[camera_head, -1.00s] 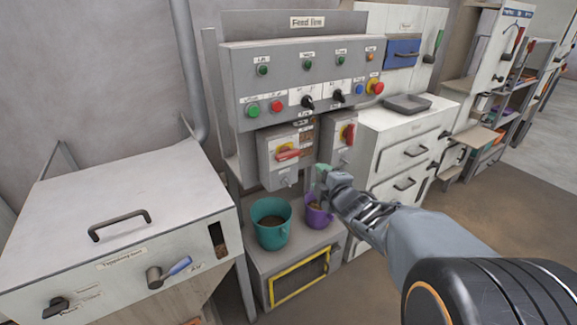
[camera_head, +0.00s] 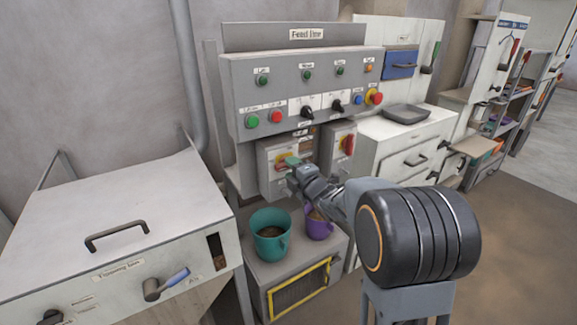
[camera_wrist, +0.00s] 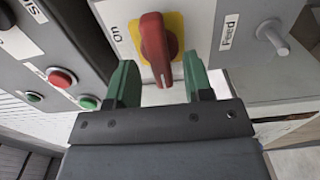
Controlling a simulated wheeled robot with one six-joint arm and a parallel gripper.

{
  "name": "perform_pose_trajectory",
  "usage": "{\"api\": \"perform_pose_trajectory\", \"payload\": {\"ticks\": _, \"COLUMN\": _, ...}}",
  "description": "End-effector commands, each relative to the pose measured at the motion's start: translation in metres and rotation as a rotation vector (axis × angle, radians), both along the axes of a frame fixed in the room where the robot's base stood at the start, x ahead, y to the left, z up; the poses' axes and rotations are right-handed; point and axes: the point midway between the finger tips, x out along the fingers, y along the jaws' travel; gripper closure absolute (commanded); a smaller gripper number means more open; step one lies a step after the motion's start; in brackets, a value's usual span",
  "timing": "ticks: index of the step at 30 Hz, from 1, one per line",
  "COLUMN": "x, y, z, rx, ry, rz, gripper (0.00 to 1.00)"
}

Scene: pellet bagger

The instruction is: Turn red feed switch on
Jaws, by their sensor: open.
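The red feed switch (camera_wrist: 157,48) is a rotary handle on a yellow plate, on a grey box labelled "Feed" (camera_wrist: 229,33). In the wrist view its handle runs up and down, with the white mark at the lower end; the "ON" lettering (camera_wrist: 117,34) is at its left. My gripper (camera_wrist: 162,80) is open, its green fingers on either side of the handle's lower end, with gaps visible. In the head view my gripper (camera_head: 292,163) is in front of the left switch box (camera_head: 266,180) and hides most of the handle.
A second switch box with a red handle (camera_head: 348,144) stands just right. The button panel (camera_head: 300,75) is above. A teal bucket (camera_head: 270,235) and a purple bucket (camera_head: 319,225) stand below. A lidded hopper (camera_head: 110,220) is at the left.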

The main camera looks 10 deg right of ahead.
Motion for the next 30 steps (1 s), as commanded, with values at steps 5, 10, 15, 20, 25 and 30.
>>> {"api": "perform_pose_trajectory", "payload": {"ticks": 5, "x": 0.015, "y": 0.005, "z": 0.000, "rx": 0.000, "ry": 0.001, "rz": 0.001, "gripper": 0.53}}
{"api": "perform_pose_trajectory", "payload": {"ticks": 10, "x": 0.020, "y": 0.007, "z": 0.000, "rx": 0.000, "ry": 0.000, "rz": 0.000, "gripper": 0.53}}
{"api": "perform_pose_trajectory", "payload": {"ticks": 15, "x": 0.020, "y": 0.007, "z": 0.000, "rx": 0.001, "ry": 0.000, "rz": 0.000, "gripper": 0.53}}
{"api": "perform_pose_trajectory", "payload": {"ticks": 20, "x": 0.020, "y": 0.007, "z": 0.000, "rx": 0.001, "ry": 0.000, "rz": 0.000, "gripper": 0.60}}
{"api": "perform_pose_trajectory", "payload": {"ticks": 25, "x": 0.020, "y": 0.007, "z": 0.000, "rx": 0.001, "ry": 0.000, "rz": 0.000, "gripper": 0.76}}
{"api": "perform_pose_trajectory", "payload": {"ticks": 30, "x": 0.020, "y": 0.007, "z": 0.000, "rx": 0.004, "ry": 0.001, "rz": 0.000, "gripper": 0.81}}
